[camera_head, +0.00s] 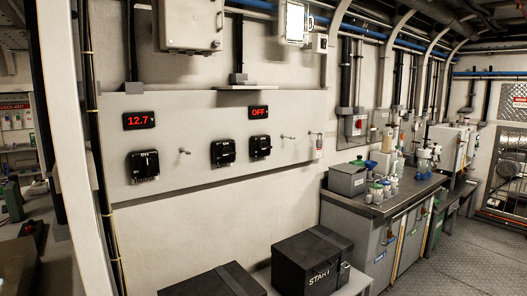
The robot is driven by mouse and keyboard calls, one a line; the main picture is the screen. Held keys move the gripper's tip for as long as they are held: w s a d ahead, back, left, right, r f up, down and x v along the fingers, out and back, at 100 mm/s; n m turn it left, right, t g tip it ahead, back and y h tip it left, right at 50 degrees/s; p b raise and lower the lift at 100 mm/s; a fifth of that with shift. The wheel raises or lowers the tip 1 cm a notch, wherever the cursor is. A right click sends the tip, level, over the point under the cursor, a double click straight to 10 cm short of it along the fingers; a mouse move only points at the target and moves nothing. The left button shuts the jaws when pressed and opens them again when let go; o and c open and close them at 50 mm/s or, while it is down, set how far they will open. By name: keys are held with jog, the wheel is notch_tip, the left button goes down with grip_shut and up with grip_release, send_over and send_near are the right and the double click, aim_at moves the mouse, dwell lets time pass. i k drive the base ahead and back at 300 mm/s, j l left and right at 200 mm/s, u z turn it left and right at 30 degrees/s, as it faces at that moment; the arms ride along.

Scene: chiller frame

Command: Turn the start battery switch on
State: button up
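A pale grey panel (200,112) on the wall carries three black switch units. The left switch (143,165) sits below a red display (139,120) that reads about 12.7 V. The middle switch (223,152) and the right switch (260,146) sit side by side below a red display (259,112) that reads OFF. Their labels are too small to tell which one is the start battery switch. A black battery box (312,262) marked START stands on a low bench below the panel. My gripper is not in view.
A second black box (215,283) stands left of the START box. Small metal pegs (184,151) stick out of the panel. A pale post (70,150) stands at the left. A cluttered workbench (385,200) is at right, with open floor (440,265) before it.

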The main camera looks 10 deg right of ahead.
aim_at(264, 147)
jog(key=i+l, duration=0.25)
jog(key=i+l+z, duration=0.15)
jog(key=i, duration=0.3)
jog(key=i+l, duration=0.3)
jog(key=i+j+z, duration=0.1)
jog(key=i, duration=0.4)
jog(key=i+j+z, duration=0.1)
jog(key=i, duration=0.35)
